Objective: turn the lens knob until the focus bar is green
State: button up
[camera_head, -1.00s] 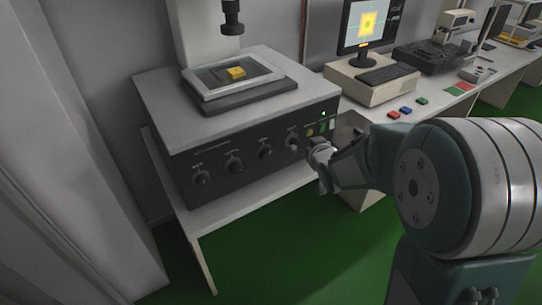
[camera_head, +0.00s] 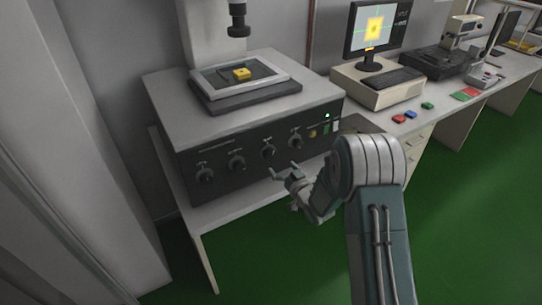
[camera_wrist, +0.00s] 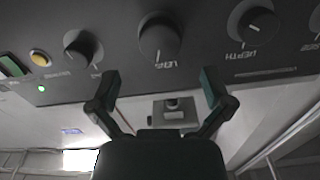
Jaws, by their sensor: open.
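The lens knob (camera_head: 268,150) is a dark round knob on the front panel of the machine (camera_head: 160,100). Its label reads "LENS" in the wrist view (camera_wrist: 160,38). My gripper (camera_head: 285,171) is open and empty, below and in front of this knob. In the wrist view the knob lies ahead, between and beyond the spread fingertips (camera_wrist: 160,82), apart from them. The monitor (camera_head: 377,26) shows a blurred yellow square with a green cross. A small orange-yellow bar (camera_head: 370,49) is at the bottom of its screen.
The depth knob (camera_wrist: 253,25) and another knob (camera_wrist: 82,48) flank the lens knob closely. A yellow button (camera_head: 312,134) and a green light (camera_head: 327,115) are at the panel's right end. A yellow chip (camera_head: 241,73) sits on the stage. Open green floor lies in front.

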aim_at(272, 157)
jog(key=x, duration=0.7)
jog(key=c, duration=1.1)
